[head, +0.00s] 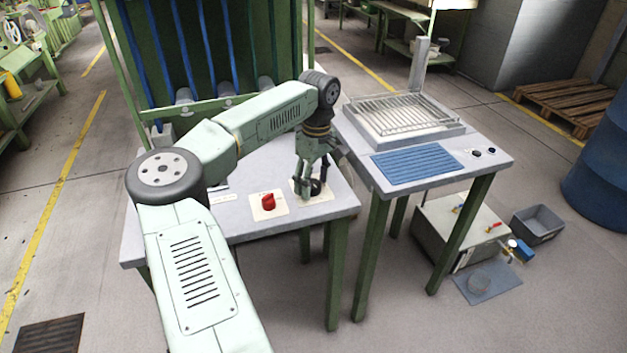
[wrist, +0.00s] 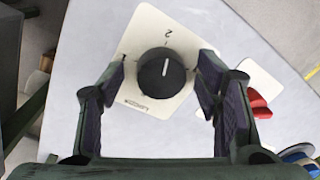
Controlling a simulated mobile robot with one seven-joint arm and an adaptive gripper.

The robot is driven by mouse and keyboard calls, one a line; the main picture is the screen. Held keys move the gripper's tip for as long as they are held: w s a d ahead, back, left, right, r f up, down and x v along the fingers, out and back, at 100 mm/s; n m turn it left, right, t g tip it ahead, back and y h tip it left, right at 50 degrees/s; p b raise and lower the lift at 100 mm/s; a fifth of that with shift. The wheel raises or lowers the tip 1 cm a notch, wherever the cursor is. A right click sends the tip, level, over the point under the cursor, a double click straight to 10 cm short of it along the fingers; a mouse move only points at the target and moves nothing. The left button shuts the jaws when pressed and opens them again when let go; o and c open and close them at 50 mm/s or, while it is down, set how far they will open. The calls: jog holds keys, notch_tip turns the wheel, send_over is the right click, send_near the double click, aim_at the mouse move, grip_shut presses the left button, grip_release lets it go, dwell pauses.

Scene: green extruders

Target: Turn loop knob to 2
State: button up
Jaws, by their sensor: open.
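A round black knob (wrist: 161,80) with a white pointer line sits on a cream plate (wrist: 150,35) in the wrist view. The line points up the picture, roughly at the printed 2 (wrist: 168,33). Small lettering at the plate's lower left is unreadable. My gripper (wrist: 163,70) is open, its fingers on either side of the knob with gaps showing. In the head view, my gripper (head: 313,190) is low over the right plate (head: 303,196) on the grey table (head: 232,222). There it largely hides the black knob.
A red knob (head: 268,201) on its own plate stands left of my gripper; it also shows at the right in the wrist view (wrist: 258,103), partly behind a finger. A second table (head: 490,165) with a wire rack (head: 402,110) stands to the right. The near table's front edge is close.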

aim_at(315, 182)
notch_tip(315, 182, up, 12)
jog(key=shift+w+d, duration=0.25)
jog(key=shift+w, duration=0.05)
dwell(0.3)
